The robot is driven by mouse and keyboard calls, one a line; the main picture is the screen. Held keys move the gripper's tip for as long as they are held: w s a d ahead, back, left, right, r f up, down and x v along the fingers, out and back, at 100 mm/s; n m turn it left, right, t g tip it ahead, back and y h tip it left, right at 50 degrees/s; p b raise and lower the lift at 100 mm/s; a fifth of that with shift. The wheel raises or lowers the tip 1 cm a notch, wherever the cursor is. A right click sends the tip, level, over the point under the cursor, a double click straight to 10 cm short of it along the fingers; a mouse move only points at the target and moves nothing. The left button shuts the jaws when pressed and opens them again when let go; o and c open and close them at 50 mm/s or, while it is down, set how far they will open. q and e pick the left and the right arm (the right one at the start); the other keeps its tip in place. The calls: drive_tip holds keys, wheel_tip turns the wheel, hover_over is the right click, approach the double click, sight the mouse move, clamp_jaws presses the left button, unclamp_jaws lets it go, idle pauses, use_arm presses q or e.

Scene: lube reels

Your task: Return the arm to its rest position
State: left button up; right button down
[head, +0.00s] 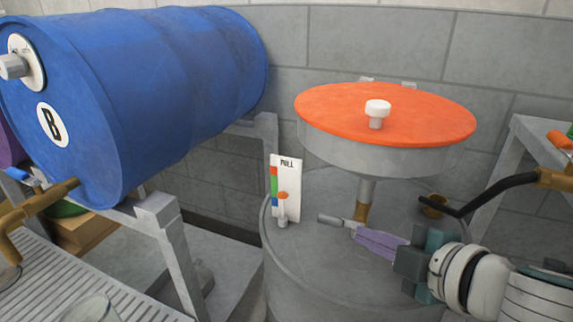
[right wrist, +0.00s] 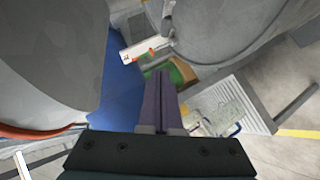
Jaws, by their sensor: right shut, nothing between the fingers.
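My right gripper (head: 357,233) comes in from the right, over the top of a grey drum (head: 330,277). Its purple fingers are pressed together with nothing between them; they also show shut in the right wrist view (right wrist: 160,75). The fingertips are close to a short grey handle (head: 331,219) by the brass fitting under the orange-topped reel (head: 335,108). I cannot tell whether they touch it. My left gripper is in neither view.
A blue barrel (head: 170,90) marked B lies on a grey stand (head: 155,210) at left. A white gauge card (head: 286,185) stands on the drum. A black hose (head: 500,187) with brass ends runs at right. A slatted tray (head: 60,285) is at lower left.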

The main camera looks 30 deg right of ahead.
drive_tip(key=s+a+r+m+g+p, duration=0.5)
drive_tip(key=s+r+m+p, duration=0.1)
drive_tip(key=s+r+p, duration=0.4)
drive_tip(key=s+a+r+m+g+p, duration=0.5)
drive_tip(key=s+r+p, duration=0.35)
drive_tip(key=r, duration=0.45)
wheel_tip(320, 180, up, 36)
drive_tip(key=p, duration=3.7)
drive_tip(key=shift+w+d+f+t, duration=0.15)
drive_tip(key=shift+w+d+t, duration=0.15)
